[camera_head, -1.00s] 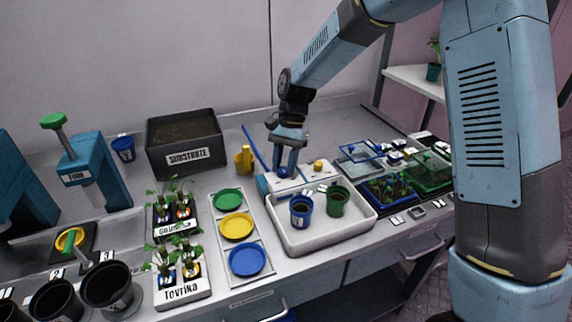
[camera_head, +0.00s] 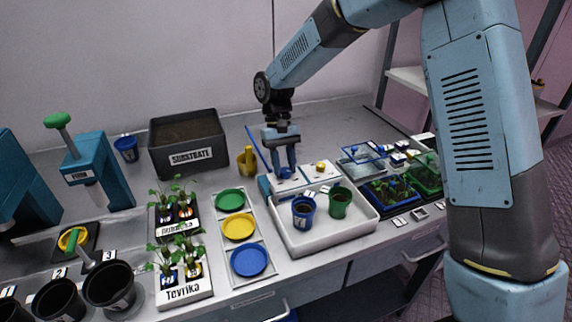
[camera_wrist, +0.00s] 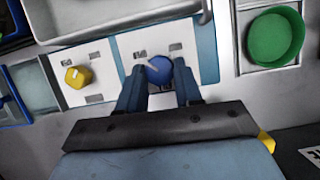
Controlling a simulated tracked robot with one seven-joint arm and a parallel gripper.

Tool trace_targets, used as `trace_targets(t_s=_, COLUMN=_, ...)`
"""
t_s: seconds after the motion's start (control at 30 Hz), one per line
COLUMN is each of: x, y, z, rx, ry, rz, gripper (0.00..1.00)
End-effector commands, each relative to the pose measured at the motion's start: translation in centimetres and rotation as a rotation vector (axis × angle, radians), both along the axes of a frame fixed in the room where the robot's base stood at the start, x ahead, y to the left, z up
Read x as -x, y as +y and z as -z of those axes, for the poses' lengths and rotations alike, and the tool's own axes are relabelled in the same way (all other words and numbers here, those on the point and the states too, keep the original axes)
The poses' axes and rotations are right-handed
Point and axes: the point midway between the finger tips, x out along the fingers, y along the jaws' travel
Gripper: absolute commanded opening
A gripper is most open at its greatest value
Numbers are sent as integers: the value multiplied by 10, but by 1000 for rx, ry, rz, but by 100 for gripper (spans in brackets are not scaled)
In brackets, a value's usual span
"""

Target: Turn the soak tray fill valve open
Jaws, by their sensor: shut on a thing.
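A white valve panel (camera_head: 303,180) stands behind the white soak tray (camera_head: 345,232). It carries a blue round knob (camera_wrist: 158,70) and a yellow knob (camera_wrist: 78,76), which also shows in the head view (camera_head: 321,166). My gripper (camera_wrist: 159,80) is shut on the blue knob, with one finger on each side of it. In the head view my gripper (camera_head: 284,166) points down at the panel and mostly hides the blue knob. A pale mark shows on the blue knob's top. The soak tray holds a blue pot (camera_head: 304,212) and a green pot (camera_head: 340,203).
Left of the soak tray lie green (camera_head: 230,200), yellow (camera_head: 238,227) and blue (camera_head: 249,261) dishes. A yellow scoop-like thing (camera_head: 247,160) and a black substrate box (camera_head: 187,141) stand behind them. Seedling trays (camera_head: 392,192) are at right.

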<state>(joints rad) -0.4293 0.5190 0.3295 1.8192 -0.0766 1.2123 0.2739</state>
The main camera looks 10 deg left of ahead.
Motion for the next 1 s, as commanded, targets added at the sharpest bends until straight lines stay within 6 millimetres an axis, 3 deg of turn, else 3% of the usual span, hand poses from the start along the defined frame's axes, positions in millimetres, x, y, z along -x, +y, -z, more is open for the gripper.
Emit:
trace_targets(t_s=0.63, x=-2, y=-1, z=0, rx=2, ry=-4, rz=-49, gripper=4)
trace_targets(t_s=0.67, x=-2, y=-1, z=0, rx=2, ry=-4, rz=-49, gripper=36)
trace_targets(t_s=0.9, x=-1, y=-1, z=0, rx=1, ry=-2, rz=-50, gripper=59)
trace_targets(t_s=1.0, x=-1, y=-1, z=0, rx=2, ry=-1, rz=-50, gripper=60)
